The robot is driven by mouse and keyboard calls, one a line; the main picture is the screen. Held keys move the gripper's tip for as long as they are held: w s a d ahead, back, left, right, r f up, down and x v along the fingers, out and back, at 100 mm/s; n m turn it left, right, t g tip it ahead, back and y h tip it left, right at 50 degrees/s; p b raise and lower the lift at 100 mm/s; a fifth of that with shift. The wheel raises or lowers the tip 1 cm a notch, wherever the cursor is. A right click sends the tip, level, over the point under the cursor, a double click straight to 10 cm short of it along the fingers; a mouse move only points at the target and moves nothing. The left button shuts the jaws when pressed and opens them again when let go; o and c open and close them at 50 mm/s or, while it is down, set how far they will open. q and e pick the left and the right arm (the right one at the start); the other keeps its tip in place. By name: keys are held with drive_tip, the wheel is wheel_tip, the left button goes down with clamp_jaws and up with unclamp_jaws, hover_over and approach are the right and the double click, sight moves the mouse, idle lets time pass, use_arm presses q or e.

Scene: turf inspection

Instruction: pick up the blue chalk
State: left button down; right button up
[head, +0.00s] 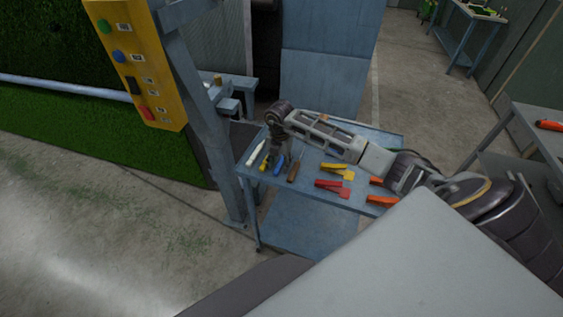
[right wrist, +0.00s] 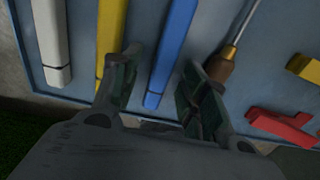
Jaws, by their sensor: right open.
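The blue chalk (head: 279,163) lies on the blue table at its left part in the head view. In the right wrist view the blue chalk (right wrist: 172,52) is a long stick running up the picture, its near end between my right fingers. My right gripper (right wrist: 160,90) is open, one finger on each side of the chalk, with a visible gap to each. In the head view my right gripper (head: 276,150) hangs over the chalks and hides part of them. My left gripper is not in view.
A white chalk (right wrist: 50,45) and a yellow chalk (right wrist: 110,40) lie left of the blue one. A screwdriver (right wrist: 222,65) lies close on its right. Red (right wrist: 285,125) and yellow (right wrist: 303,67) tools are farther right. The table (head: 310,190) has a raised rim.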

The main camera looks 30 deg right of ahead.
sight(279, 164)
drive_tip(key=shift+f, duration=0.1)
idle(0.3)
clamp_jaws()
idle(0.4)
wheel_tip(279, 164, up, 10)
drive_tip(key=b, duration=0.1)
drive_tip(key=shift+b, duration=0.35)
drive_tip(key=shift+a, duration=0.15)
idle(0.6)
